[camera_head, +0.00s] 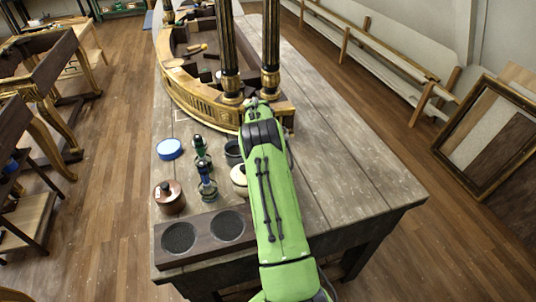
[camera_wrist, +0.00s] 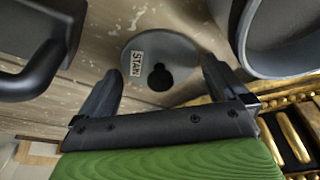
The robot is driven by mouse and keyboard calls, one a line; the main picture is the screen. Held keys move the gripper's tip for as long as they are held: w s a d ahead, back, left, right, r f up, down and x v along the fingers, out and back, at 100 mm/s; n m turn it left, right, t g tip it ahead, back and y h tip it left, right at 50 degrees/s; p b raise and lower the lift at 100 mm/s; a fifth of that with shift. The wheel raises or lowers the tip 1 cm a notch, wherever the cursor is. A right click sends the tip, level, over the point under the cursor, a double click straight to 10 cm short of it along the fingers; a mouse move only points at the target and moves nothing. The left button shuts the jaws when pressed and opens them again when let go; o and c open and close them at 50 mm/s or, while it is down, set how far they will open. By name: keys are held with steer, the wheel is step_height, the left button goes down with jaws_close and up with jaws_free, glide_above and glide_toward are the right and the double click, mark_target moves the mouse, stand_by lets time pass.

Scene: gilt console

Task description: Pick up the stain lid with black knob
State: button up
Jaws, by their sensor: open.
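The stain lid (camera_wrist: 150,48) is a grey disc with a "STAIN" label and a black knob (camera_wrist: 160,78), lying on the worn wooden table in the wrist view. My gripper (camera_wrist: 162,72) is open, with one finger on each side of the knob in the picture. Nothing is between the fingers that I can see held; whether they are level with the knob, I cannot tell. In the head view my green arm reaches over the table toward the console, and the lid cannot be made out there.
A grey round vessel (camera_wrist: 285,40) stands close beside the right finger. A dark handled object (camera_wrist: 35,60) is at left. The gilt console (camera_head: 205,111) with dark columns is just beyond my arm. A brown lidded pot (camera_head: 170,199), blue-rimmed lid (camera_head: 169,149) and bottles (camera_head: 205,180) stand left.

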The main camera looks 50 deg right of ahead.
steer(key=c, duration=0.8)
